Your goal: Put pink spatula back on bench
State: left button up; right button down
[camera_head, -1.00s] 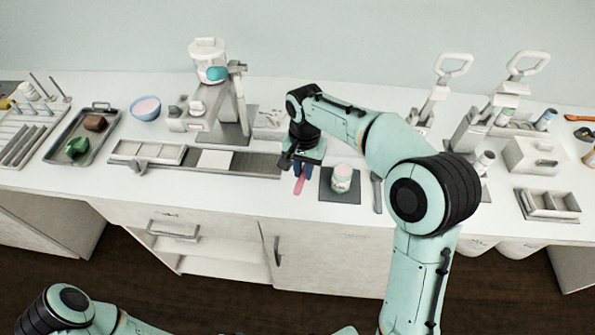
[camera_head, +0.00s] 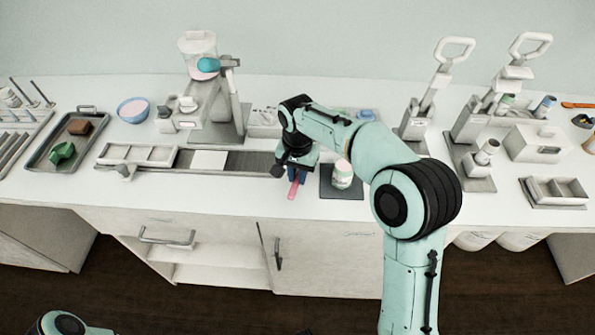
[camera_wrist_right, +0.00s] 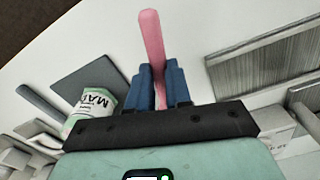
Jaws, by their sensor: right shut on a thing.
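The pink spatula (camera_head: 293,190) is at the front part of the white bench (camera_head: 245,200), left of the dark square mat. It also shows in the right wrist view (camera_wrist_right: 152,40), standing out from between the blue fingers. My right gripper (camera_head: 298,174) is shut on the spatula, pointing down at the bench. I cannot tell whether the spatula touches the bench top, and its other end is hidden by the gripper. My left arm shows only at the bottom left corner, and its gripper is out of view.
A labelled jar (camera_head: 342,176) stands on the dark mat (camera_head: 327,190), just right of my right gripper. A long grey rail (camera_head: 245,162) lies to the left. A mixer stand (camera_head: 222,130) is behind. The bench's front edge is close.

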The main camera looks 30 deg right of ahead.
pick_arm(q)
jog(key=shift+s+f, duration=0.1)
jog(key=shift+f, duration=0.25)
pick_arm(e)
jog(key=shift+f, duration=0.95)
dwell(0.4)
jog(key=c, duration=1)
grip_release()
jog(key=shift+o, duration=0.2)
jog(key=shift+w+r, duration=0.1)
jog(key=shift+r, duration=0.05)
pick_arm(q)
jog(key=r, duration=0.1)
jog(key=w+r+p, duration=0.1)
jog(key=p, duration=0.1)
jog(key=shift+w+r, duration=0.25)
jog(key=shift+r, duration=0.15)
pick_arm(e)
notch_tip(320, 180, up, 13)
